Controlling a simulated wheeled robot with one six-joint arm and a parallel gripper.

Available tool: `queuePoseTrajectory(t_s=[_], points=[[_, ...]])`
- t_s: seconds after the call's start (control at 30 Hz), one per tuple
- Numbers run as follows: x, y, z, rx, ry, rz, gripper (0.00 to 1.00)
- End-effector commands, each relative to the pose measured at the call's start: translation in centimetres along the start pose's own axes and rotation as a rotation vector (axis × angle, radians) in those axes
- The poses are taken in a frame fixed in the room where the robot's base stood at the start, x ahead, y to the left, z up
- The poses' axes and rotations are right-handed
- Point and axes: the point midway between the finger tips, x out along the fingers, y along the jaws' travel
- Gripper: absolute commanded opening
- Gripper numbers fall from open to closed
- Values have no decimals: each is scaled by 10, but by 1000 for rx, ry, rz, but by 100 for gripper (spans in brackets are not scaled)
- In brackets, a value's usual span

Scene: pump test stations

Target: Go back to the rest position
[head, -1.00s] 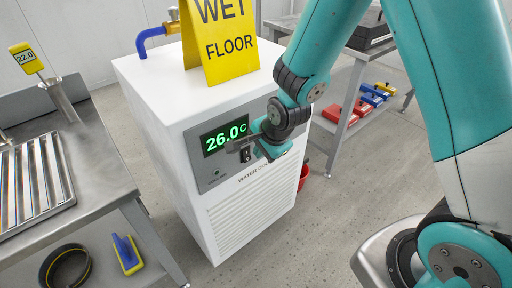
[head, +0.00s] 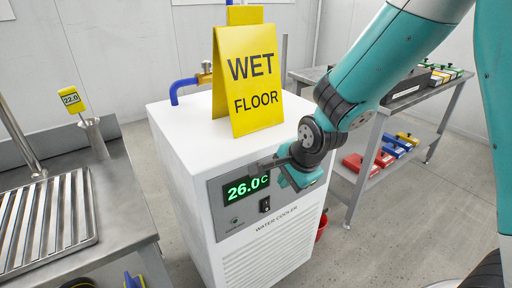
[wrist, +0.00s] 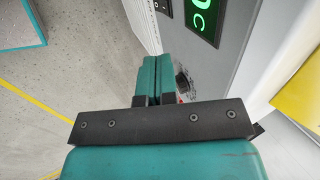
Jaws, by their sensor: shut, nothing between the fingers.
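My gripper (head: 284,176) is in front of the upper right part of the white water cooler's (head: 258,244) grey front panel. In the wrist view its two teal fingers (wrist: 154,76) lie together, shut and empty. The cooler's green display (head: 246,188) reads 26.0 C, and a dark rocker switch (head: 264,205) sits below it. In the wrist view the fingers point along the panel, near a small dark knob (wrist: 183,82). I cannot tell the exact gap between the fingers and the panel.
A yellow wet floor sign (head: 250,85) stands on the cooler, near a blue hose (head: 182,88). A steel bench with a slatted rack (head: 48,222) is at left. A shelf table (head: 362,130) with red, blue and yellow items is at right. Grey floor (head: 405,225) lies open at right.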

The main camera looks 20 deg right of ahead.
Motion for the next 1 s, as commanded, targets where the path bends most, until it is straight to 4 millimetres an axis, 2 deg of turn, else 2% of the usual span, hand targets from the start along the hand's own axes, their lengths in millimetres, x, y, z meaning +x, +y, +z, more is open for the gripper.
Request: queuePoseTrajectory(t_s=[0.13, 0.23, 0.37, 0.5, 0.77, 0.8, 1.0], points=[[-9, 0, 6, -58, -19, 4, 0], [-34, 5, 23, -235, -75, 19, 0], [-84, 23, 57, -633, -201, 26, 0], [-133, 52, 88, -1064, -332, 1, 0], [-198, 107, 119, -1715, -510, -91, 0], [-210, 110, 121, -1781, -528, -102, 0], [-260, 83, 120, -1760, -527, -95, 0]])
